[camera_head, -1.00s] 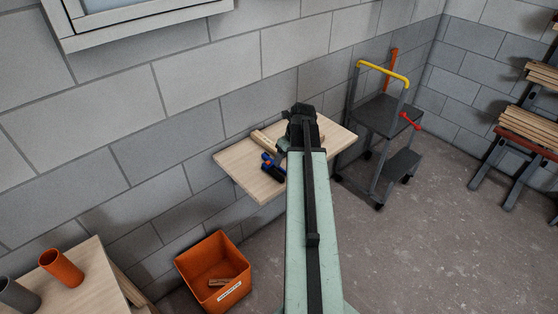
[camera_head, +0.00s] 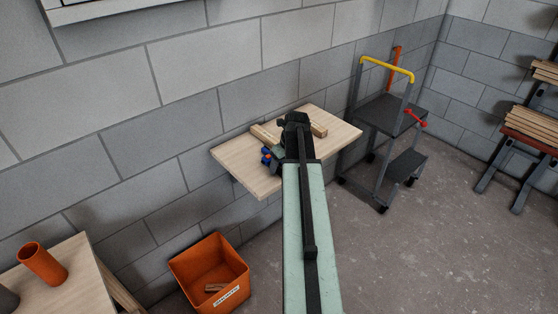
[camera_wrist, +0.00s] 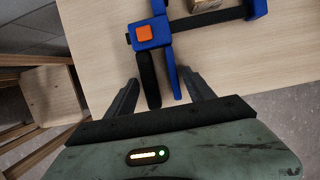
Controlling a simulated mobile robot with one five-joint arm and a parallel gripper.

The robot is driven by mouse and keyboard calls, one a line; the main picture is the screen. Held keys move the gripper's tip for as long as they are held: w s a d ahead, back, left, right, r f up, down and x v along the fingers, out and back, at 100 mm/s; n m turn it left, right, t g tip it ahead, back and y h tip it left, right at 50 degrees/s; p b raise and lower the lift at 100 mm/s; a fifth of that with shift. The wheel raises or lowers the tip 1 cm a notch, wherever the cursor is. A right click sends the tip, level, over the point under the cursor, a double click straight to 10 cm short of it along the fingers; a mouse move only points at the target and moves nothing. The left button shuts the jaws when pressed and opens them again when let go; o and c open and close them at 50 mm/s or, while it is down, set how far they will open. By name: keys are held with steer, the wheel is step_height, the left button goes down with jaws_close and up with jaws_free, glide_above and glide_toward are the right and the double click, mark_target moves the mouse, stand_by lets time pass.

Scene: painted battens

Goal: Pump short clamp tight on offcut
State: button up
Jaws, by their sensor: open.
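The short clamp (camera_wrist: 152,33) lies on the wooden board in the wrist view, with a blue body, orange button, black handle (camera_wrist: 148,88) and blue lever (camera_wrist: 172,72). Its bar runs right to a blue jaw near the top. Part of a wooden offcut (camera_wrist: 207,4) shows beside the bar at the top edge. My gripper (camera_wrist: 162,80) is open, with one finger either side of the handle and lever, apart from both. In the head view my gripper (camera_head: 296,124) hides much of the clamp, and only some blue (camera_head: 267,156) shows. Whether the jaws touch the offcut is hidden.
The board (camera_head: 237,160) is fixed at the block wall. Pale wood (camera_head: 263,137) shows left of my gripper, and another piece (camera_head: 319,130) right of it. An orange bin (camera_head: 188,275) stands below left. A step stool (camera_head: 390,115) stands right of the board.

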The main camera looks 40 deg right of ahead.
steer(key=shift+d+r, duration=0.1)
steer(key=shift+d, duration=0.2)
steer(key=shift+c, duration=0.3)
steer(key=shift+a, duration=0.1)
steer(key=c, duration=1)
jaws_close()
steer(key=shift+a, duration=0.4)
steer(key=o, duration=1.1)
jaws_free()
steer(key=shift+d, duration=0.1)
steer(key=shift+c, duration=0.2)
steer(key=shift+d, duration=0.4)
